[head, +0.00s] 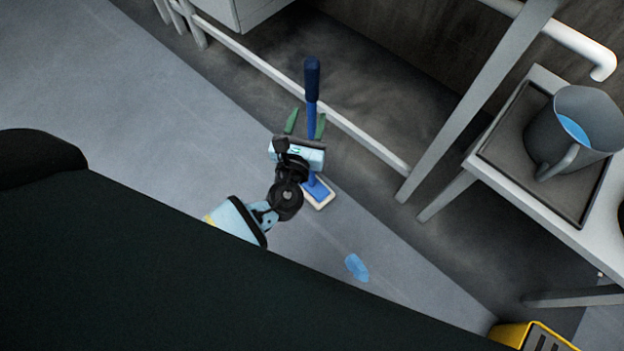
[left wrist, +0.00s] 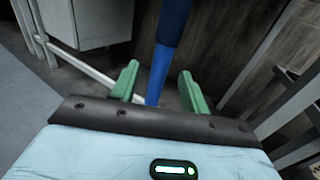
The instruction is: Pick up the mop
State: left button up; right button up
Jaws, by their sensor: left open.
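The mop has a blue handle with a dark blue grip (head: 312,80) and a blue-and-white head (head: 320,194) on the floor. My left gripper (head: 305,123) is open, with its green fingers on either side of the handle in the head view. In the left wrist view, the mop handle (left wrist: 163,65) rises between the open fingers (left wrist: 157,88). I cannot tell whether either finger touches it. Part of the lower handle is hidden behind my gripper. My right gripper is not in view.
A white rail (head: 340,122) runs near the mop. A white table (head: 548,216) at the right holds a grey tray (head: 500,147) and a grey pitcher (head: 555,135) with blue liquid. A blue patch (head: 357,268) lies on the floor. A yellow object (head: 510,333) stands at the lower right.

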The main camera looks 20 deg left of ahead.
aim_at(311, 111)
pick_arm(q)
jog(key=w, duration=0.3)
jog(key=w+b, duration=0.1)
jog(key=shift+w+a+f, duration=0.1)
jog(key=shift+w+a, duration=0.05)
jog(key=shift+a, duration=0.15)
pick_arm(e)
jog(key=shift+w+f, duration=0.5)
pick_arm(q)
jog(key=c, duration=0.9)
grip_shut()
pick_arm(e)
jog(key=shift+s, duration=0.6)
